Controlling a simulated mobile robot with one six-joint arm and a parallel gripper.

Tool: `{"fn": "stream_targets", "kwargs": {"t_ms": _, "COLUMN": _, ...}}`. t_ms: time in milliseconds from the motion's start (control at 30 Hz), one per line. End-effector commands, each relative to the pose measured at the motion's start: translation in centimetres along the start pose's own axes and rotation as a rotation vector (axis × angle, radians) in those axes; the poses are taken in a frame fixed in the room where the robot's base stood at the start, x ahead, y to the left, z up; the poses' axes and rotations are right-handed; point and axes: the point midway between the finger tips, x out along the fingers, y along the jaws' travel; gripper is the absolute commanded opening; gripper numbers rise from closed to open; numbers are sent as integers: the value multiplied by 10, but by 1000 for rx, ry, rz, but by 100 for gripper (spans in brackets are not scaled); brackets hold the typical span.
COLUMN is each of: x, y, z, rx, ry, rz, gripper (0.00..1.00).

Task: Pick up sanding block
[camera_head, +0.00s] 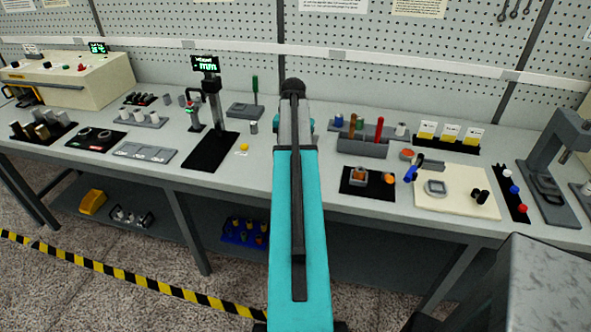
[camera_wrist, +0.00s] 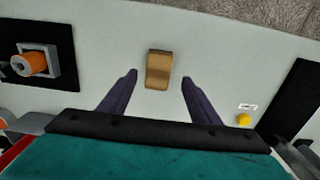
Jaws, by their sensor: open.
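The sanding block appears to be the small tan-brown block (camera_wrist: 158,71) lying on the pale grey bench top in the wrist view. My gripper (camera_wrist: 160,78) is open, with its two dark fingers spread to the left and right of the block in the picture. Clear bench surface shows between each finger and the block, so neither looks to touch it. The height of the fingertips above the bench is hard to tell. In the head view my teal arm hides the block and the gripper.
A black mat (camera_wrist: 54,84) with an orange-ended part (camera_wrist: 32,64) lies left of the fingers in the wrist view. A small yellow piece (camera_wrist: 243,119) lies to the right, beside a dark plate (camera_wrist: 287,103). A tool rack (camera_head: 363,147) stands right of my arm.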

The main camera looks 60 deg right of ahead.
Motion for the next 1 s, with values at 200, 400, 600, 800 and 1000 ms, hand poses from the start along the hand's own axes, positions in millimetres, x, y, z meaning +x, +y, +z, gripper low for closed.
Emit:
{"fn": "stream_targets", "kwargs": {"t_ms": 200, "x": 17, "y": 1, "z": 1, "rx": 0, "ry": -1, "rz": 0, "gripper": 57}}
{"fn": "stream_targets", "kwargs": {"t_ms": 400, "x": 34, "y": 1, "z": 1, "rx": 0, "ry": -1, "rz": 0, "gripper": 57}}
{"fn": "stream_targets", "kwargs": {"t_ms": 600, "x": 48, "y": 1, "z": 1, "rx": 0, "ry": 0, "rz": 0, "gripper": 57}}
{"fn": "stream_targets", "kwargs": {"t_ms": 800, "x": 51, "y": 1, "z": 1, "rx": 1, "ry": 0, "rz": 0, "gripper": 57}}
{"fn": "stream_targets", "kwargs": {"t_ms": 1000, "x": 50, "y": 1, "z": 1, "rx": 1, "ry": 0, "rz": 0, "gripper": 57}}
